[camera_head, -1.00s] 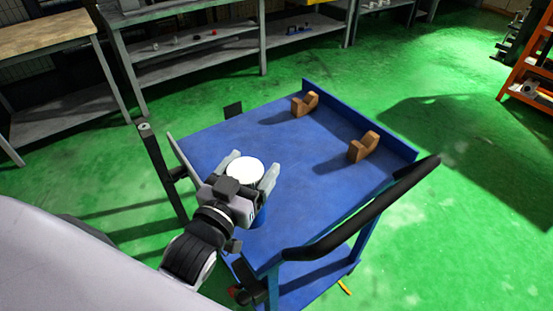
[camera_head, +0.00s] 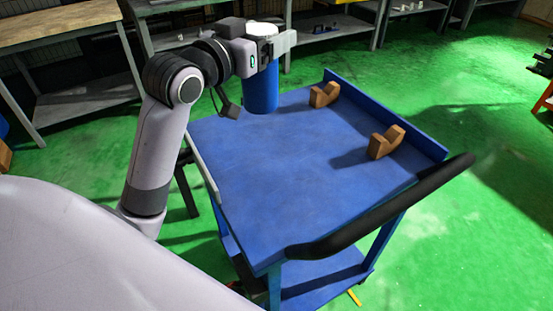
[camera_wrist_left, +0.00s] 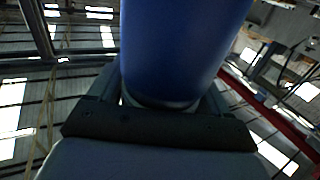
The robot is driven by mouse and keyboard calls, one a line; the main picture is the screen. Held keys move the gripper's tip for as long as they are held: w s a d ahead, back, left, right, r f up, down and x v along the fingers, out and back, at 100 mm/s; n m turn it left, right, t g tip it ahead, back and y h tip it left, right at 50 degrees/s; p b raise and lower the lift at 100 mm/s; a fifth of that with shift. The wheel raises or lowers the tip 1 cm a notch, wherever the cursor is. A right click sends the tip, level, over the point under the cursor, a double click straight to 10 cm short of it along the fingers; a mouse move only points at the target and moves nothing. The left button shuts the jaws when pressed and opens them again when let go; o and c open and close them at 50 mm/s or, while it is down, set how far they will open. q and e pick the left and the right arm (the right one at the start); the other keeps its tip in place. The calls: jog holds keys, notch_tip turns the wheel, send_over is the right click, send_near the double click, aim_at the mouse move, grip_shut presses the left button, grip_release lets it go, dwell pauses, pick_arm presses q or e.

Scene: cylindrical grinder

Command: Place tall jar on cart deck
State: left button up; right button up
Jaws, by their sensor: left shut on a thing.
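The tall jar (camera_head: 261,90) is a blue cylinder with a white top. My left gripper (camera_head: 268,43) is shut around its upper end and holds it upright in the head view. The jar overlaps the far left part of the blue cart deck (camera_head: 270,175); I cannot tell whether its base touches the deck. In the left wrist view the jar (camera_wrist_left: 182,45) fills the upper middle, between the fingers. My right gripper is not in view.
Two brown notched blocks (camera_head: 325,95) (camera_head: 386,142) stand along the deck's right side, by a raised blue edge. A black handle bar (camera_head: 390,208) crosses the near right side. The deck's middle and front are clear. Grey shelves (camera_head: 180,40) stand behind on the green floor.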

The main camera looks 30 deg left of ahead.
aim_at(263, 105)
pick_arm(q)
jog(key=shift+s+a+r+h, duration=0.15)
jog(key=shift+r+h, duration=0.25)
jog(key=shift+r, duration=0.5)
notch_tip(263, 105, down, 15)
jog(key=b, duration=0.3)
jog(key=shift+a+r+b, duration=0.1)
jog(key=shift+r+b, duration=0.05)
jog(key=shift+b, duration=0.15)
jog(key=shift+f, duration=0.55)
jog(key=shift+f+b, duration=0.55)
jog(key=shift+f, duration=1.4)
jog(key=shift+f, duration=0.15)
jog(key=o, duration=1.4)
jog(key=shift+s, duration=0.1)
